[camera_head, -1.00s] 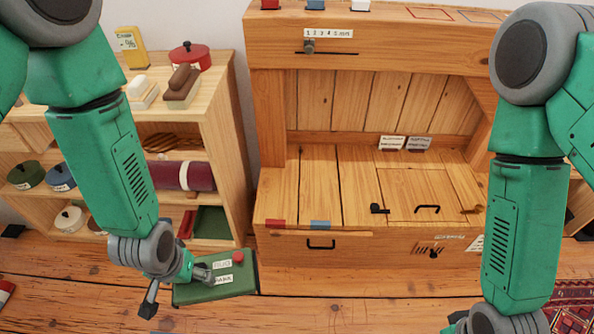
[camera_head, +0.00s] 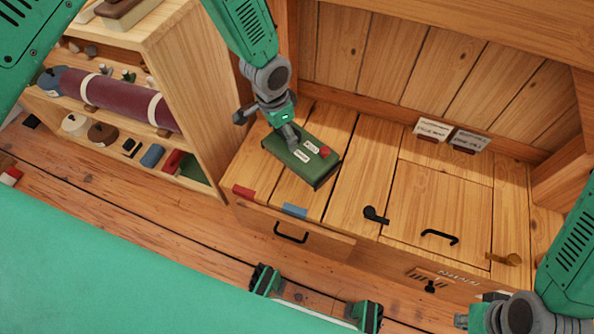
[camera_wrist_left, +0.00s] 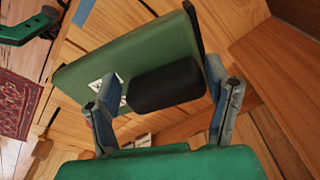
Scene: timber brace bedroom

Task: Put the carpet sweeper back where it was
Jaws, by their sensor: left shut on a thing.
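The carpet sweeper (camera_head: 312,163) is a green box with a red knob, white labels and a dark edge. It is over the left part of the wooden bench top; I cannot tell whether it touches the boards.
A shelf (camera_head: 205,95) with a rolled maroon bundle (camera_head: 120,98) stands at the left. The bench top right of the sweeper is mostly clear.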

